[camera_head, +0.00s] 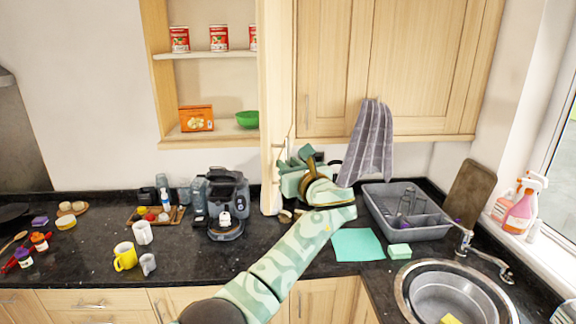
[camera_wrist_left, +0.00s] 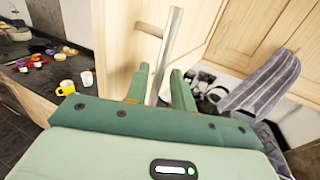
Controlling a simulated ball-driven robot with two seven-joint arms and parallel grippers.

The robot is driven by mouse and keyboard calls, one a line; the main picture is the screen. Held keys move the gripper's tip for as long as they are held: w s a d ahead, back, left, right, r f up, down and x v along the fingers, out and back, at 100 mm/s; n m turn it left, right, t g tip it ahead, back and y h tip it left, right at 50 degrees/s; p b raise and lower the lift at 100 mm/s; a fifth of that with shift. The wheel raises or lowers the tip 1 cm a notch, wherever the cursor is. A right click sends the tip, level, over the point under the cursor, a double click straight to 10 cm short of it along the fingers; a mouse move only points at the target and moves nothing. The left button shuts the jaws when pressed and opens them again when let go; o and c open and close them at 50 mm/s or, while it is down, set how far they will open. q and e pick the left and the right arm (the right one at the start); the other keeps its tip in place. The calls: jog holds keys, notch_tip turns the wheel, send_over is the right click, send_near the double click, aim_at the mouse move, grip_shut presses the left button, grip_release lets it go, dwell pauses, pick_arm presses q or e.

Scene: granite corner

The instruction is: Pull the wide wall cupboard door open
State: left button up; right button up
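The wide wall cupboard (camera_head: 154,80) stands open at the upper left, its shelves showing. Its pale wood door (camera_head: 273,90) is swung far out and seen nearly edge-on in the head view; its face also shows in the left wrist view (camera_wrist_left: 118,40). A metal bar handle (camera_wrist_left: 170,45) is mounted on the door. My left gripper (camera_head: 296,172) is at the door's lower part. In the left wrist view its fingers (camera_wrist_left: 160,88) are apart, one on each side of the bar's lower end, with a gap visible. My right gripper is out of view.
Red cans (camera_head: 219,38), an orange box (camera_head: 196,118) and a green bowl (camera_head: 247,119) stand inside. A closed cupboard (camera_head: 415,60) with a hanging striped towel (camera_head: 370,145) is right of the door. The counter below holds a coffee machine (camera_head: 228,190) and mugs (camera_head: 125,257).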

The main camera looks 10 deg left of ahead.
pick_arm(q)
jog(key=b+v, duration=0.1)
jog(key=v, duration=0.5)
jog(key=shift+s+d, duration=0.1)
jog(key=shift+d, duration=0.05)
